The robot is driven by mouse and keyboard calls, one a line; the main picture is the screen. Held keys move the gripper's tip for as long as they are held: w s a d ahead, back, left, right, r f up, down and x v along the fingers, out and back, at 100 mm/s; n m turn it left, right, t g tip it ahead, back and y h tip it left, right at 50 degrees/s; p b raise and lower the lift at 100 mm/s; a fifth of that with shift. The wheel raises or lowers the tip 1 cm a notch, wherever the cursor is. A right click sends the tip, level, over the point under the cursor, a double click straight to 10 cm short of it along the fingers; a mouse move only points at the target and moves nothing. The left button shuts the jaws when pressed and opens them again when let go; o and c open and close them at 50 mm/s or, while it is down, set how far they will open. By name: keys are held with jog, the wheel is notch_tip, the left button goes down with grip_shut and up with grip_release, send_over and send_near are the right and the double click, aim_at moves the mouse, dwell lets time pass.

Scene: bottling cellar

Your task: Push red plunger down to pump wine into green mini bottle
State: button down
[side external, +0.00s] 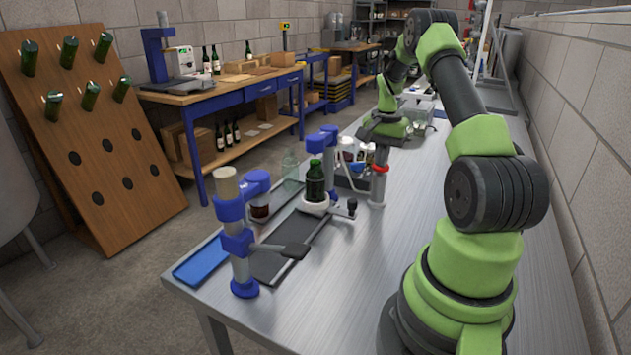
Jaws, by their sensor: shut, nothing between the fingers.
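The green mini bottle (315,183) stands upright on a small white round holder (316,206) near the middle of the bench. To its right is a grey post with a red collar (380,168), the red part I see that may be the plunger. My gripper (372,134) is shut and empty, at the top of this post. Whether the fingers touch it or are just behind or above it, I cannot tell. Any tube between the post and the bottle is too small to make out.
A clear bottle (291,168) and a rack of glassware (352,160) are near the green bottle. The right bench surface is mostly free.

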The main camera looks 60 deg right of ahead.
jog(key=shift+r, duration=2.15)
jog(key=shift+r, duration=2.5)
jog(key=w+a+r+n+t, duration=0.25)
jog(key=a+r, duration=0.25)
jog(key=a, duration=0.4)
jog(key=w+a+r+n+t, duration=0.1)
jog(key=w+a+r+n, duration=0.25)
jog(key=a+r, duration=0.4)
jog(key=s+a+n+t+y, duration=0.1)
jog(key=s+a+n, duration=0.3)
jog(key=a, duration=0.6)
jog(key=s+a+f+n+t+y, duration=0.1)
jog(key=s+a+n, duration=0.3)
jog(key=s+a, duration=0.4)
jog(key=shift+a+f+t, duration=0.2)
jog(key=shift+a+t, duration=0.65)
jog(key=shift+a, duration=0.05)
